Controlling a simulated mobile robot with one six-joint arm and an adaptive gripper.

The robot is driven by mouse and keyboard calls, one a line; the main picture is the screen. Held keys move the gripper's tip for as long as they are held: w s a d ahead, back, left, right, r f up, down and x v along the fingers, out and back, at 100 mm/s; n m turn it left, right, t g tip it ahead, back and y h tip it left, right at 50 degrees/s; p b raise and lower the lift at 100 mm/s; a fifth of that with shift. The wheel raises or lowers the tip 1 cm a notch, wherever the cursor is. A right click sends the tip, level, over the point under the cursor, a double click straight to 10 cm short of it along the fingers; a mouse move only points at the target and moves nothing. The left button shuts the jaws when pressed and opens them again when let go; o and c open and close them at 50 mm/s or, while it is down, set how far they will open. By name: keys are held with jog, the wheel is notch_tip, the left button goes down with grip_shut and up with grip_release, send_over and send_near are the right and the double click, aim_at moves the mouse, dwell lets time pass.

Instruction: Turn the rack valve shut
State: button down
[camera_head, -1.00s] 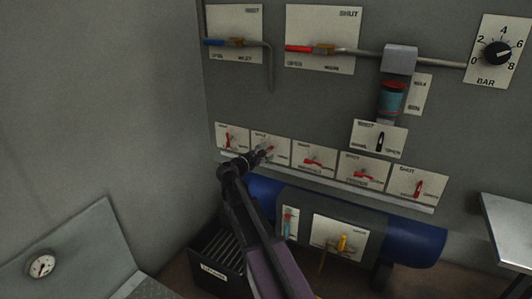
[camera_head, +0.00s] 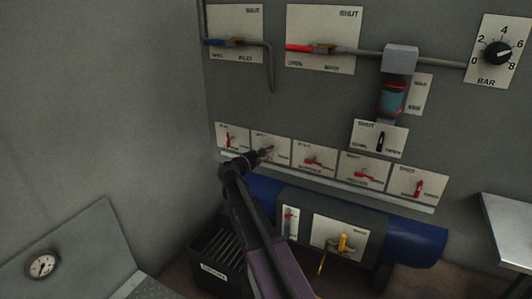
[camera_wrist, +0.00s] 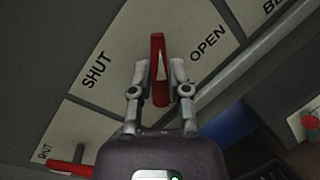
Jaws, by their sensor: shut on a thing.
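My gripper (camera_head: 266,154) is at the second plate (camera_head: 258,141) from the left in the lower row of valve plates. In the wrist view my gripper (camera_wrist: 158,74) is shut on a red valve handle (camera_wrist: 159,62), one finger on each side. The handle lies between the printed words SHUT, on its left, and OPEN, on its right. It stands along the picture's height, pointing at neither word. In the head view my gripper mostly hides this handle.
Other red handles are close by: one on the left plate (camera_head: 229,139) and one on the plate to the right (camera_head: 314,161). A ledge (camera_head: 330,182) runs under the row, above a blue tank (camera_head: 415,241). A black crate (camera_head: 210,255) stands below.

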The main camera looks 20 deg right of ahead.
jog(key=n+b, duration=0.1)
jog(key=n, duration=0.1)
jog(key=n+h+b, duration=0.1)
jog(key=shift+s+d+f+n+t, duration=0.1)
jog(key=shift+f+n+t, duration=0.05)
jog(key=shift+n+t, duration=0.25)
jog(key=n+t+b, duration=0.1)
jog(key=n, duration=0.4)
jog(key=shift+n+h, duration=0.3)
jog(key=c, duration=0.7)
grip_release()
jog(key=shift+d, duration=0.1)
jog(key=shift+o, duration=0.6)
jog(key=shift+t, duration=0.3)
